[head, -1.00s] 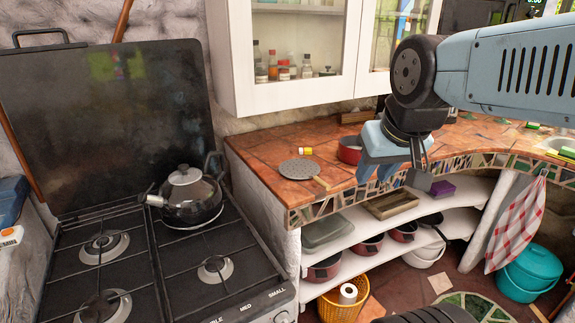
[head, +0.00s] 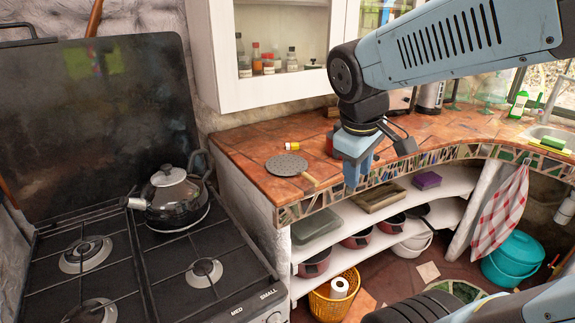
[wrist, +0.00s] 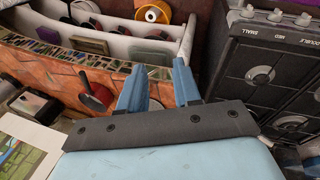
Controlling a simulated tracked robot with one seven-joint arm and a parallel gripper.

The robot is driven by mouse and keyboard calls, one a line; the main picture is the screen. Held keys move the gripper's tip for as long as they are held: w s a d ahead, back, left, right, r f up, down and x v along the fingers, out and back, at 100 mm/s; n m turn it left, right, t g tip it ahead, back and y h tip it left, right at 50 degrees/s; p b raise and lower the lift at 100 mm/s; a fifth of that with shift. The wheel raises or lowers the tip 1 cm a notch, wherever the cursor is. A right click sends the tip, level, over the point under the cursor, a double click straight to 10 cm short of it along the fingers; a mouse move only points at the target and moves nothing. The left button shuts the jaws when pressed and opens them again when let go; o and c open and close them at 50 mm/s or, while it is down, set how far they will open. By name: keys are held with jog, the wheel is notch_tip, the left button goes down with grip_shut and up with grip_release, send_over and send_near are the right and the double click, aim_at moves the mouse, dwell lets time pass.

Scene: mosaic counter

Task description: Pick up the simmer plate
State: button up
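The simmer plate (head: 285,165) is a flat grey perforated disc with a short wooden handle. It lies on the tiled counter (head: 245,150) near the front edge, left of my gripper in the head view. My gripper (head: 353,180) points down near the counter's front edge, to the right of the plate's handle and apart from it. In the wrist view my gripper (wrist: 160,66) has its two blue fingers spread with a gap, and nothing shows held between them.
A stove with a kettle (head: 172,197) stands at the left. A small yellow container (head: 292,146) lies behind the plate. A red pan (wrist: 97,97) sits on the counter, mostly hidden behind my gripper in the head view. A wall cabinet (head: 265,95) hangs above; shelves with pots are below.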

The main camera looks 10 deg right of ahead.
jog(key=w+f+n+g+h, duration=0.2)
jog(key=w+f+n+h, duration=0.3)
jog(key=n, duration=0.5)
jog(key=n+t+h, duration=0.7)
jog(key=n, duration=1.8)
send_near(308, 180)
jog(key=x, duration=0.9)
jog(key=shift+c, duration=0.3)
grip_shut()
